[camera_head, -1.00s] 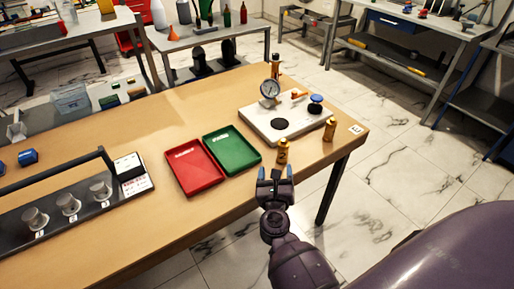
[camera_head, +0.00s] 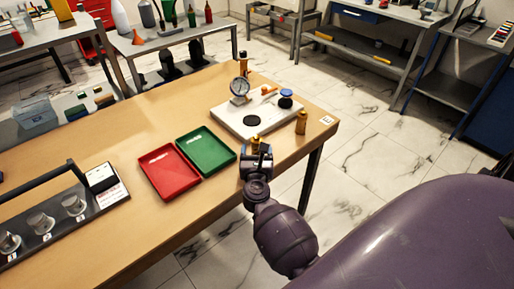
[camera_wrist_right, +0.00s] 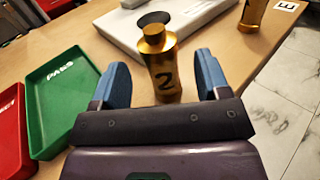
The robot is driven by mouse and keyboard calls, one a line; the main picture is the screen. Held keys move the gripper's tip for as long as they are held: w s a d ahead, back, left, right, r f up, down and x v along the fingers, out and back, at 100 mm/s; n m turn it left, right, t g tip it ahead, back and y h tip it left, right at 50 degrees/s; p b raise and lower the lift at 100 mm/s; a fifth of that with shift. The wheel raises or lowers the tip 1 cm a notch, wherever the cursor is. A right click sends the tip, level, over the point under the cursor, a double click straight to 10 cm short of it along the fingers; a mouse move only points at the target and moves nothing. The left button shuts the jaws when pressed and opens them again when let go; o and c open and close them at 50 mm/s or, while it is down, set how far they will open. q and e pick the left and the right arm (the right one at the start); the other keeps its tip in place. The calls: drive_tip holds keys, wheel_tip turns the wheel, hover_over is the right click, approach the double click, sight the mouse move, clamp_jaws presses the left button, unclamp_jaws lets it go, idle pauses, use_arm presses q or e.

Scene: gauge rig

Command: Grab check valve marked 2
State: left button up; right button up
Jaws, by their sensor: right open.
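The check valve marked 2 (camera_wrist_right: 163,70) is a small brass cylinder with a narrower top, standing upright on the table. In the right wrist view it stands between and just beyond the two blue fingertips of my right gripper (camera_wrist_right: 160,80), with gaps on both sides. In the head view only the top of this valve (camera_head: 256,143) shows above my right gripper (camera_head: 257,156), which is open and hides the rest. A second brass valve (camera_head: 301,122) stands to the right near the table corner; its marking is not readable. My left gripper is not in view.
The white gauge rig plate (camera_head: 241,126) with a dial gauge (camera_head: 239,88) and a blue knob (camera_head: 285,98) lies behind the valves. A green tray (camera_head: 206,150) and a red tray (camera_head: 169,172) lie left of my gripper. The table's front edge is close.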

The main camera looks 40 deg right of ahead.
sight(257, 148)
drive_tip(key=shift+x, duration=1.55)
drive_tip(key=c, duration=1.1)
drive_tip(key=shift+r, duration=0.1)
